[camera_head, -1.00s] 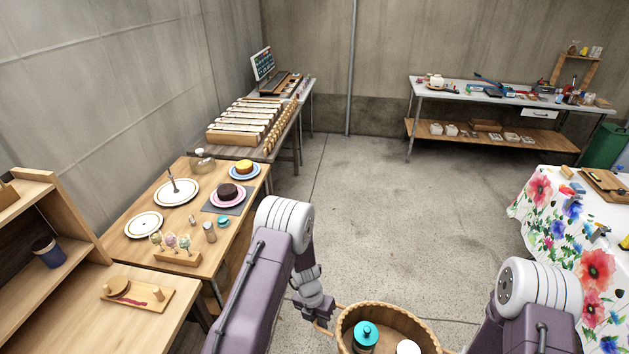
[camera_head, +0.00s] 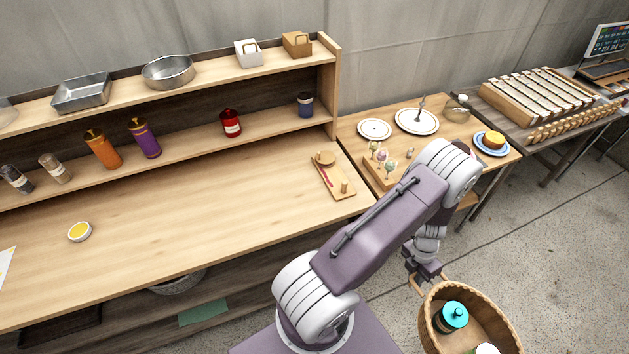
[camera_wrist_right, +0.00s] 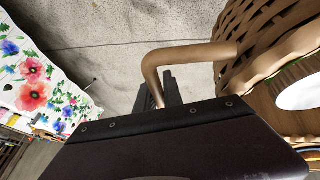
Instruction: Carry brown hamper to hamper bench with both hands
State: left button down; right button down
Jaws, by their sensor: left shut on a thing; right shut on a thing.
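The brown hamper (camera_head: 428,322) is a round woven basket at the bottom right of the head view. It holds a jar with a turquoise lid (camera_head: 453,316) and a white-topped thing (camera_head: 486,349). My left gripper (camera_head: 421,279) is shut on the handle at its left side. In the right wrist view the hamper's woven side (camera_wrist_right: 248,50) is at the right, and my right gripper (camera_wrist_right: 158,98) is shut on its tan loop handle (camera_wrist_right: 190,54). Much of that gripper is hidden behind the dark wrist body. The hamper is off any table, above the concrete floor.
A wooden bench (camera_head: 180,230) with a shelf of bottles and tins fills the left; its front top is mostly clear, with a small yellow bowl (camera_head: 80,232). A table with plates (camera_head: 374,129) adjoins it. A floral-clothed table (camera_wrist_right: 40,85) shows in the right wrist view.

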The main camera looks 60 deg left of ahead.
aim_at(249, 208)
jog(key=j+u, duration=0.1)
jog(key=u, duration=2.75)
jog(key=i, duration=0.9)
